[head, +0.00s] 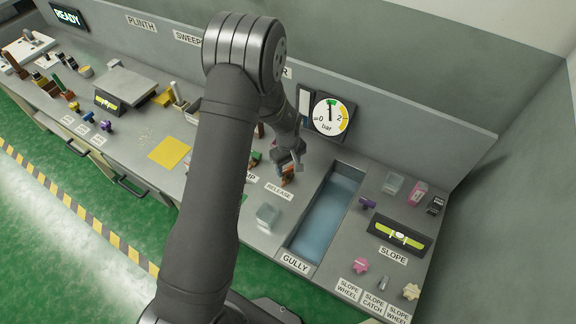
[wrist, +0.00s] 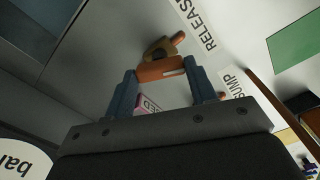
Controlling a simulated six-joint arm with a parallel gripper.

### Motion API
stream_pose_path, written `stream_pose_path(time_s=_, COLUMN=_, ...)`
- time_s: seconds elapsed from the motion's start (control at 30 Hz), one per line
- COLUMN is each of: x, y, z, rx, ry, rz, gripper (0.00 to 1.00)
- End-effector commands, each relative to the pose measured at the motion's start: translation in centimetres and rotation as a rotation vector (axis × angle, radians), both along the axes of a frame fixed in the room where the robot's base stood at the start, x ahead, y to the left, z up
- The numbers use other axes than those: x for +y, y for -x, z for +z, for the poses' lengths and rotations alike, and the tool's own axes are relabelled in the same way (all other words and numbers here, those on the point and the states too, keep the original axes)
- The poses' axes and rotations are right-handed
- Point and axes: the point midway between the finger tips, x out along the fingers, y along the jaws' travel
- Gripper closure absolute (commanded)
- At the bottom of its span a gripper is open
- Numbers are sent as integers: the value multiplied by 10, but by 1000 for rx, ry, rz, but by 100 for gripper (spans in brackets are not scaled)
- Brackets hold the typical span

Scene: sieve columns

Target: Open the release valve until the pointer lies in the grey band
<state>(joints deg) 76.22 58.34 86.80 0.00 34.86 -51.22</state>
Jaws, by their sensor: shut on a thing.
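The release valve shows in the head view as an orange handle (head: 288,177) beside the RELEASE label (head: 279,192). In the wrist view the orange handle (wrist: 160,70) lies crosswise between the blue-grey fingers of my gripper (wrist: 162,80), which is shut on it. My gripper (head: 289,165) hides part of the valve in the head view. The round bar gauge (head: 328,117) hangs on the back panel with marks 0 and 2. Its dark pointer stands about upright, at a green patch at the top. A yellow band lies on the right. I cannot make out a grey band.
The sunken blue GULLY basin (head: 325,215) lies to the right of the valve. A clear block (head: 267,217) stands in front of it. The black SLOPE level (head: 400,236) is further right. A yellow sheet (head: 169,152) lies to the left.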

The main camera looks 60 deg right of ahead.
Motion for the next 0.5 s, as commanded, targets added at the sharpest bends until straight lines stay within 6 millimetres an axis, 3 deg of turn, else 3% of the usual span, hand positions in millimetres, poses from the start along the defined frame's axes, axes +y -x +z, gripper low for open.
stream_pose_path(time_s=0.5, x=0, y=0, z=-1, rx=0, ry=0, rz=339, gripper=72)
